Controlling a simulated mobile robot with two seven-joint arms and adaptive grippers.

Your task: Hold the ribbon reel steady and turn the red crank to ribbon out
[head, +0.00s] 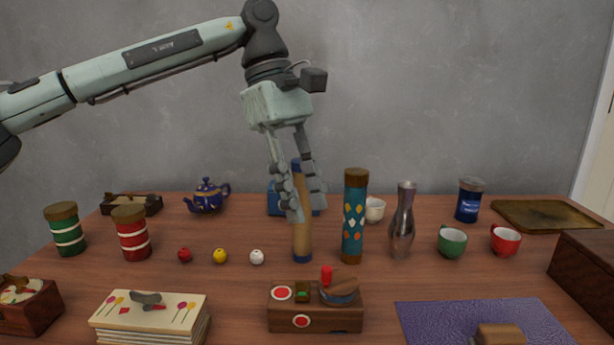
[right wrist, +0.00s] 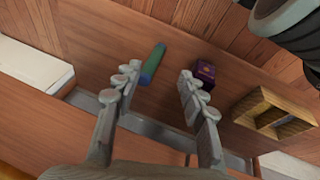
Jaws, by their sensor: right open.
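A wooden box (head: 315,318) stands at the front middle of the table in the head view. On its right end is a dark round reel-like part (head: 340,292) with an upright red knob (head: 326,275), which looks like the crank. No loose ribbon can be made out. My left gripper (head: 308,208) hangs fingers down above and beyond the box, empty as far as I see. Its fingers are apart and overlap a tan tube with blue ends (head: 302,235); contact cannot be told. My right gripper (right wrist: 160,75) is open and empty in the right wrist view, away from the reel.
A patterned teal tube (head: 354,220) and a silver vase (head: 402,225) stand right of the tan tube. A stacked box (head: 150,322) lies front left, a purple mat (head: 480,318) front right. The right wrist view shows a blue-green cylinder (right wrist: 153,63) and wooden frame (right wrist: 245,108).

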